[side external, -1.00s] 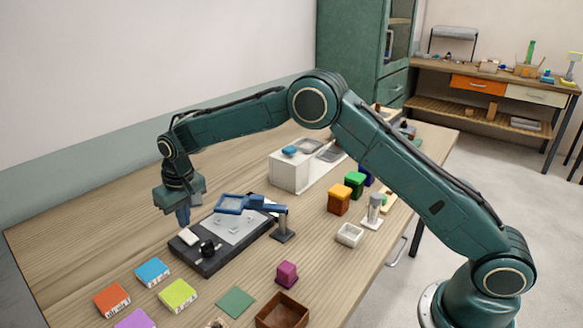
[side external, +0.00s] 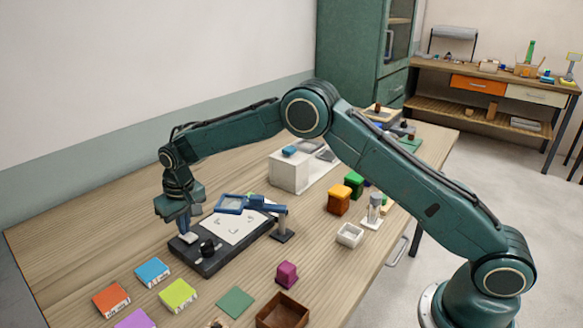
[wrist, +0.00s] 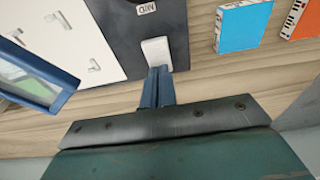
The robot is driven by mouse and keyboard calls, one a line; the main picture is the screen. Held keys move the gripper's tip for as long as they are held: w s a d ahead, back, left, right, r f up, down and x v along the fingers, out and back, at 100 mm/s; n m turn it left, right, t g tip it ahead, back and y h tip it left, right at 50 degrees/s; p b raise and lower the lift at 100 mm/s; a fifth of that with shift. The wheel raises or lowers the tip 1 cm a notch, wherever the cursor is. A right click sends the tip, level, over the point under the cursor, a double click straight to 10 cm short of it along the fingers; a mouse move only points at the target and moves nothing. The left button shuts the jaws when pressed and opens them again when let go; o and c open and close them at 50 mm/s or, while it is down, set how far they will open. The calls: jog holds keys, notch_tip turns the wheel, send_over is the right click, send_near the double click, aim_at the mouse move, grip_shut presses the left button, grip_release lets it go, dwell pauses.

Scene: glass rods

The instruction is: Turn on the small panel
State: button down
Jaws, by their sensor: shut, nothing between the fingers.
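The small panel is a black slab (side external: 214,262) with a pale sheet-like face (side external: 240,228), a black knob (side external: 208,248) and a white rocker switch (side external: 189,238) at its left end. The face looks bright white and carries several small pale pieces. My gripper (side external: 184,232) is shut and empty, pointing down at the switch. In the wrist view the shut fingertips (wrist: 158,73) meet the near end of the white switch (wrist: 155,50) and appear to touch it. The panel's bright face (wrist: 75,40) lies to the left there.
A blue-framed magnifier (side external: 231,204) on a stand overhangs the panel's back edge. Blue (side external: 152,272), orange (side external: 111,300) and green (side external: 178,295) boxes lie in front. A white box (side external: 290,172) stands behind. Bare table lies left of the panel.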

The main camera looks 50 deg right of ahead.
aim_at(193, 237)
jog(key=shift+s+f, duration=0.1)
jog(key=shift+s, duration=0.05)
jog(key=shift+s, duration=0.7)
jog(key=shift+r, duration=0.35)
notch_tip(193, 237, up, 14)
jog(key=s, duration=0.2)
jog(key=shift+f, duration=0.25)
dwell(0.5)
jog(key=shift+w, duration=0.55)
